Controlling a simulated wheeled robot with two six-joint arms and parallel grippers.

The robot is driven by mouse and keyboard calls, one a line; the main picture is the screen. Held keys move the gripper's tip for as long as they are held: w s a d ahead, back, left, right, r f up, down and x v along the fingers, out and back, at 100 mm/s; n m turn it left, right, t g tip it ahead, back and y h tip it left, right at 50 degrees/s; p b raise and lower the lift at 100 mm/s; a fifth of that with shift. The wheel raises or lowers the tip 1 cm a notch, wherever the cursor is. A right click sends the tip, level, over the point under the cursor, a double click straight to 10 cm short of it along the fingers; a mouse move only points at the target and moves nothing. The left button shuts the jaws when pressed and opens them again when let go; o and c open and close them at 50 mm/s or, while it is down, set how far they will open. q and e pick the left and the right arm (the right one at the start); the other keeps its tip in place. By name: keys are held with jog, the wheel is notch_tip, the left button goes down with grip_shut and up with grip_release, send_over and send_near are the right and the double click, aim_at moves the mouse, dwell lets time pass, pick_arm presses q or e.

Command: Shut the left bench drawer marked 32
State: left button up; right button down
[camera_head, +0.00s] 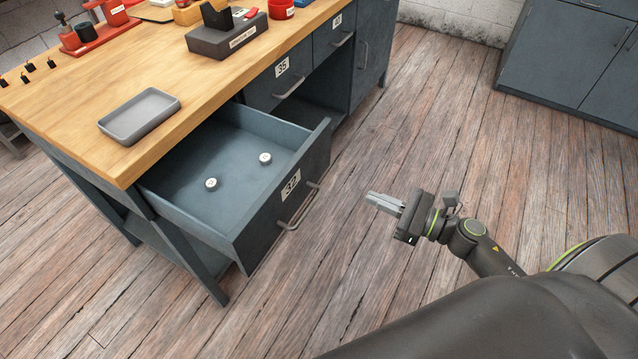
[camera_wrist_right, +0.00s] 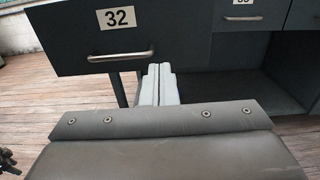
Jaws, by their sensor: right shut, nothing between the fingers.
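The left bench drawer marked 32 (camera_head: 285,200) stands pulled out from the bench, its inside showing. Two small round pale parts lie in it, a left one (camera_head: 211,183) and a right one (camera_head: 265,158). Its bar handle (camera_head: 299,208) is on the front face; the handle also shows in the right wrist view (camera_wrist_right: 120,56). My right gripper (camera_head: 370,199) is shut and empty, in front of the drawer and to the right of the handle, apart from it. In the right wrist view its closed fingers (camera_wrist_right: 159,72) point toward the bench, right of the handle. My left gripper is not in view.
The wooden bench top (camera_head: 60,115) carries a grey tray (camera_head: 139,117), a dark block (camera_head: 226,38) and red items near the back. The drawer marked 35 (camera_head: 281,80) is shut, above an open bay. The plank floor right of the drawer is clear; a grey cabinet (camera_head: 565,50) stands far right.

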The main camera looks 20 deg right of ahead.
aim_at(311, 171)
jog(key=p+x, duration=0.4)
jog(key=x, duration=0.9)
jog(key=shift+w, duration=0.2)
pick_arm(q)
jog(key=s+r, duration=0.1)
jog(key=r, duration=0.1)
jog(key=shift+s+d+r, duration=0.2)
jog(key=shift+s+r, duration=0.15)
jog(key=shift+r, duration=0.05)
pick_arm(e)
jog(key=shift+w+a, duration=0.1)
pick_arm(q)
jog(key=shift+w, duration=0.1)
pick_arm(e)
jog(key=shift+w, duration=0.1)
jog(key=b+x, duration=0.1)
jog(key=x, duration=0.6)
jog(key=shift+b, duration=0.4)
jog(key=b+x, duration=0.6)
jog(key=x, duration=1.1)
jog(key=shift+w+a, duration=0.1)
jog(key=shift+a, duration=0.15)
jog(key=shift+b+x, duration=0.45)
jog(key=shift+x, duration=0.45)
jog(key=shift+r, duration=0.25)
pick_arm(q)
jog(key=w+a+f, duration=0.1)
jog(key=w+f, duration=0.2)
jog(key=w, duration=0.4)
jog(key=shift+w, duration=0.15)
